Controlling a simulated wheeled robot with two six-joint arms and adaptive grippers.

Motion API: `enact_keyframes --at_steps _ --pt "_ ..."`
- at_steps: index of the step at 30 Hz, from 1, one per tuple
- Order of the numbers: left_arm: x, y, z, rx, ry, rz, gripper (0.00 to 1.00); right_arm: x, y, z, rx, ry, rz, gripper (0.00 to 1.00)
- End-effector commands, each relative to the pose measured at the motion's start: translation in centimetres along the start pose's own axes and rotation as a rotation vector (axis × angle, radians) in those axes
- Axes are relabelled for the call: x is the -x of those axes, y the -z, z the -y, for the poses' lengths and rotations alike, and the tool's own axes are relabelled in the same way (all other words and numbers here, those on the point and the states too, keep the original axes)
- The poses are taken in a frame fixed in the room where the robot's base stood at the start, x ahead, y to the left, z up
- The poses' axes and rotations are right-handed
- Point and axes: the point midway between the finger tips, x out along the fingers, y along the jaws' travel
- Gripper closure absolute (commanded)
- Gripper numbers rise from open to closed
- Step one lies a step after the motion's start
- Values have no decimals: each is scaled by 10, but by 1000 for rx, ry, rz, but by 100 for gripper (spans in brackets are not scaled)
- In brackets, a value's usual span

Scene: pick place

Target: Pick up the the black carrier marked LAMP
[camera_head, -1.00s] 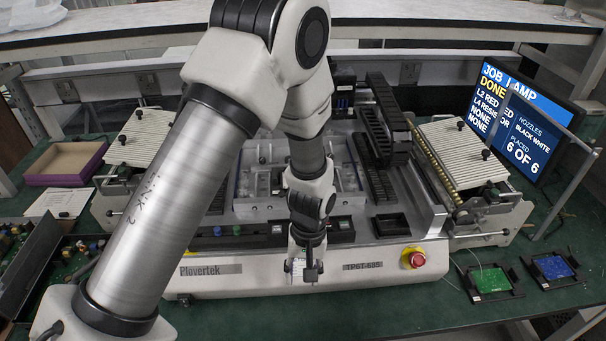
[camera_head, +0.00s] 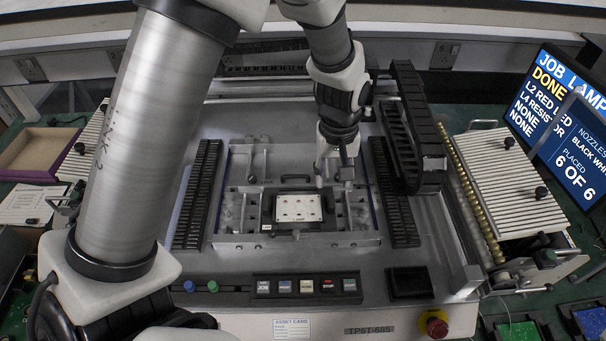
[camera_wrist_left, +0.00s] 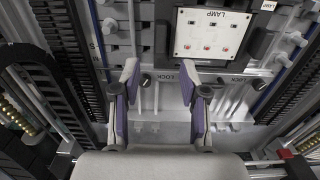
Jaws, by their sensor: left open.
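The black carrier (camera_head: 267,210) lies flat in the middle of the machine bed in the head view. It holds a white board (camera_head: 299,207) marked LAMP with small red parts, which also shows upside down at the top of the wrist view (camera_wrist_left: 211,37). My left gripper (camera_head: 334,170) points down above the bed, near the carrier's far right corner, apart from it. In the wrist view its purple-padded fingers (camera_wrist_left: 159,80) are spread with nothing between them. My right gripper is in neither view.
Black slotted racks (camera_head: 197,195) flank the carrier, with a black cable chain (camera_head: 413,125) at the right. Metal clamps and rails surround the carrier. A button panel (camera_head: 306,287) and a red stop knob (camera_head: 436,326) sit at the front. The screen (camera_head: 560,120) reads JOB LAMP, DONE.

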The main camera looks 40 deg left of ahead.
Motion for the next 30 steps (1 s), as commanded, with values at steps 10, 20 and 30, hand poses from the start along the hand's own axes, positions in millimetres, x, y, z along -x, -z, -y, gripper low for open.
enact_keyframes --at_steps 10,20,30 --pt "-54 0 -1 0 4 5 56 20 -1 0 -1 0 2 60" --pt "-67 1 -2 0 1 1 67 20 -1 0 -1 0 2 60" --pt "-68 1 -1 0 2 1 100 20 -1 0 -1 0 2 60"
